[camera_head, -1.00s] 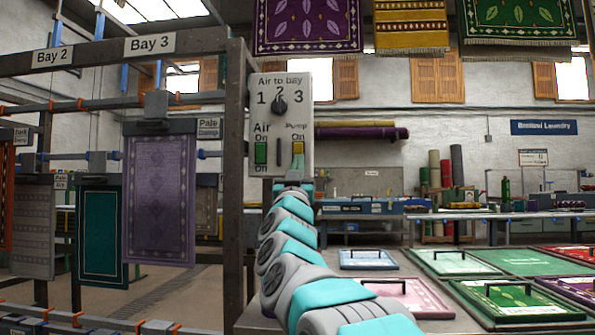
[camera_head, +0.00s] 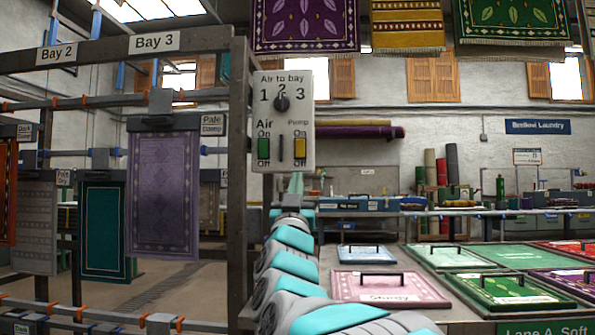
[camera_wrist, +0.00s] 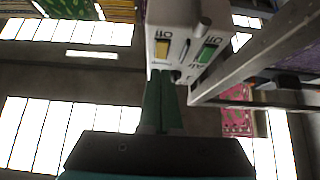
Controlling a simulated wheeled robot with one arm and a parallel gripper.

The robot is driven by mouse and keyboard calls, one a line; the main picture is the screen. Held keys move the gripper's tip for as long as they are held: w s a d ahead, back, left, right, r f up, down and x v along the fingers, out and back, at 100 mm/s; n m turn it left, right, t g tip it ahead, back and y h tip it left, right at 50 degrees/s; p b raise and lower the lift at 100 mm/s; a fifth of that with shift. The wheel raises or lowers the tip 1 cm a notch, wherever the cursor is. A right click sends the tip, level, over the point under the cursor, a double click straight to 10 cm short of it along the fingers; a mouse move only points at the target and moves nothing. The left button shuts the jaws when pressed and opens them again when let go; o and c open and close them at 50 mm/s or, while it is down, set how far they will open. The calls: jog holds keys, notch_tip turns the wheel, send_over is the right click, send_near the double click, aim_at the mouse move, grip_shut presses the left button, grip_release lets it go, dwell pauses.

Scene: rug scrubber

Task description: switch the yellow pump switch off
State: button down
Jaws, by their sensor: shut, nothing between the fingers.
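The yellow pump switch (camera_head: 299,148) is a rocker on the right of the pale control panel (camera_head: 283,83), under the word Pump. It also shows in the wrist view (camera_wrist: 162,48), with an Off label beside it. I cannot tell which side is pressed in. The green air switch (camera_head: 264,149) sits to its left, with a dark upright bar between them. My gripper (camera_head: 297,178) is just below the panel's lower edge, under the yellow switch. In the wrist view its green fingers (camera_wrist: 161,74) are together and empty, seemingly apart from the switch.
A dark dial (camera_head: 282,103) on the panel points up at 2. A grey post (camera_head: 239,180) stands close on the panel's left. Rugs hang further left, including a purple one (camera_head: 163,195). A bench with framed rugs (camera_head: 391,288) lies at the right.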

jog(key=shift+s+f, duration=0.55)
jog(key=shift+f, duration=0.2)
jog(key=shift+s+f, duration=0.5)
jog(key=shift+f, duration=0.2)
